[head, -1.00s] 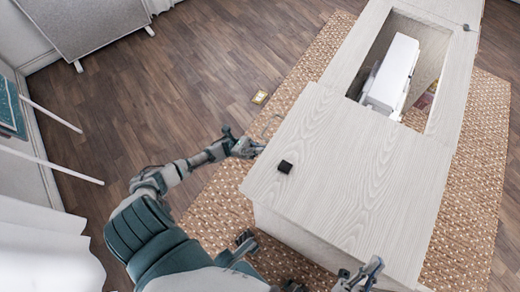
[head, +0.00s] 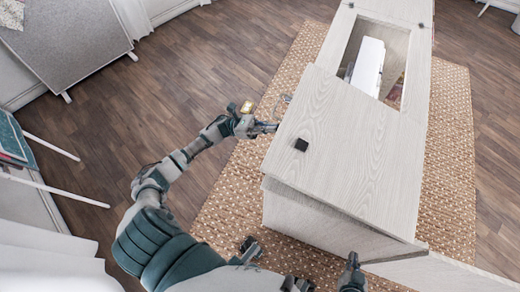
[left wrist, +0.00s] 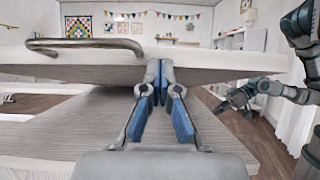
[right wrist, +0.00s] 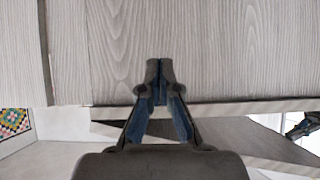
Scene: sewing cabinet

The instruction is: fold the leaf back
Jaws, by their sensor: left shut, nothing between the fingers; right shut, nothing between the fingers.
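The leaf (head: 350,150) is a pale wood-grain slab over the near part of the sewing cabinet, with a small black block (head: 301,144) on it. In the left wrist view its edge (left wrist: 220,65) runs across, with a dark gap between it and the pale panel (left wrist: 90,125) below. A metal handle (left wrist: 85,46) shows at its left. My left gripper (head: 272,128) is shut and empty at the leaf's left edge; whether it touches is unclear. My right gripper (head: 352,262) is shut and empty by the near side, its fingertips before a pale wood panel (right wrist: 230,50).
A white sewing machine (head: 368,66) sits in the opening at the cabinet's far end. A pale panel (head: 445,272) sticks out at the lower right. A woven rug (head: 450,150) lies under the cabinet. Wood floor (head: 190,75) is clear at left; a grey board (head: 70,45) stands beyond.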

